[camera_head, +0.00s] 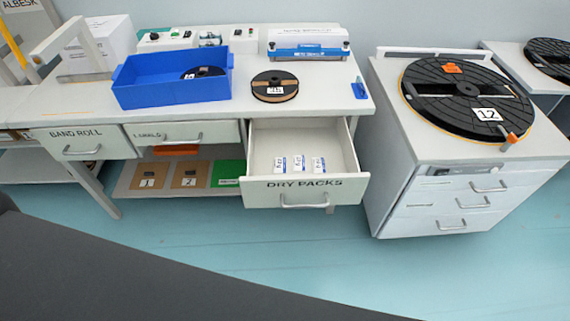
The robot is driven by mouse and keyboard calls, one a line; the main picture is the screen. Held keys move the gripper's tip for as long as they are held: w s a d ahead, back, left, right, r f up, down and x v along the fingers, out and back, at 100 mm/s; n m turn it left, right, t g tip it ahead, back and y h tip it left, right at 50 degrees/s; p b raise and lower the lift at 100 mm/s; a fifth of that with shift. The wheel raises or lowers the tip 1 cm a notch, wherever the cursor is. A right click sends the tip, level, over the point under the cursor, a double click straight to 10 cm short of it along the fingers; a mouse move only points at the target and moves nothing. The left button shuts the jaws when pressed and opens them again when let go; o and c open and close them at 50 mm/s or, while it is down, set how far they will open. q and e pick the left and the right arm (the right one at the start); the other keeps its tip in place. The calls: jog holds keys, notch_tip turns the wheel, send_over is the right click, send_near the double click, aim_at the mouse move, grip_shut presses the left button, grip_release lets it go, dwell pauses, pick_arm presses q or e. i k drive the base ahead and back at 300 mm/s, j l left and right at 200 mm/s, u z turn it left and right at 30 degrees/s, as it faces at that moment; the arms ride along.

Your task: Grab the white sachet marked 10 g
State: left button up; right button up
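The dry packs drawer (305,196) stands pulled open below the worktop. Three small white sachets with blue marks lie in a row inside it: a left one (280,164), a middle one (299,164) and a right one (319,165). Their printing is too small and turned for me to tell which is marked 10 g. Neither of my grippers is in view.
A blue bin (150,90) holding a black reel, and a second black reel (275,86), are on the worktop (330,90). A drawer cabinet (395,180) with a large reel marked 12 (468,92) stands right. The floor (330,260) in front is clear.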

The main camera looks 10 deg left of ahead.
aim_at(280, 163)
jog(key=i+j+z, duration=0.15)
jog(key=j+z, duration=0.2)
jog(key=i+j+z, duration=0.15)
jog(key=j+z, duration=0.6)
jog(key=i+j, duration=0.05)
jog(key=j, duration=0.05)
